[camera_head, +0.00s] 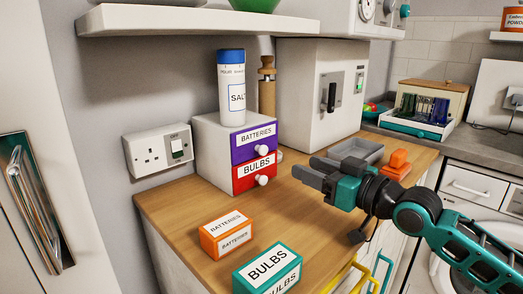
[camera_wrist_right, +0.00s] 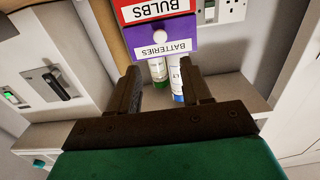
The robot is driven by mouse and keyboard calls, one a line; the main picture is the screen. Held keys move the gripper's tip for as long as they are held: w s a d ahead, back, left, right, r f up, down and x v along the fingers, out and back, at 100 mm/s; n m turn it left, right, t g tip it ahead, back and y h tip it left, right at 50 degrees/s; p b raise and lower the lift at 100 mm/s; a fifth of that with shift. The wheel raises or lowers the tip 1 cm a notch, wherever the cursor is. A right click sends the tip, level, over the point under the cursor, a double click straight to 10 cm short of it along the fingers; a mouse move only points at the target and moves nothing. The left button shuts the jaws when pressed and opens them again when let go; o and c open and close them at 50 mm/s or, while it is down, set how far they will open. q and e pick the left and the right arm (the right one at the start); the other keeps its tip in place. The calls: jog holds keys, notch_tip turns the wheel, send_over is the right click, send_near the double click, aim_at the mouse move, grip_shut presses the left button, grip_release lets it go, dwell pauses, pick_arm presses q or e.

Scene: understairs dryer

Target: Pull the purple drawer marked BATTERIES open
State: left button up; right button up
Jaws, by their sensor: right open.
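The purple drawer marked BATTERIES (camera_head: 252,146) is the upper drawer of a small white cabinet (camera_head: 211,150). It looks shut, its front level with the red BULBS drawer (camera_head: 246,178) below it. Its white round knob (camera_head: 270,141) is at the right of its front. The purple drawer also shows upside down in the right wrist view (camera_wrist_right: 180,36), with its knob (camera_wrist_right: 159,37) above the fingertips in the picture. My right gripper (camera_head: 306,171) is open and empty over the counter, to the right of the drawers and apart from the knob. My left gripper is not in view.
A blue-capped salt container (camera_head: 232,95) stands on the cabinet, by a wooden mill (camera_head: 267,90). An orange BATTERIES box (camera_head: 226,235) and a teal BULBS box (camera_head: 267,268) lie in front. A grey tray (camera_head: 357,150) and orange object (camera_head: 397,165) sit behind my gripper.

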aim_at(265, 150)
jog(key=b+x, duration=0.1)
jog(key=x, duration=1)
jog(key=shift+s+b, duration=0.1)
jog(key=shift+b, duration=0.25)
jog(key=shift+x, duration=0.8)
jog(key=shift+c, duration=0.4)
jog(key=c, duration=0.7)
grip_shut()
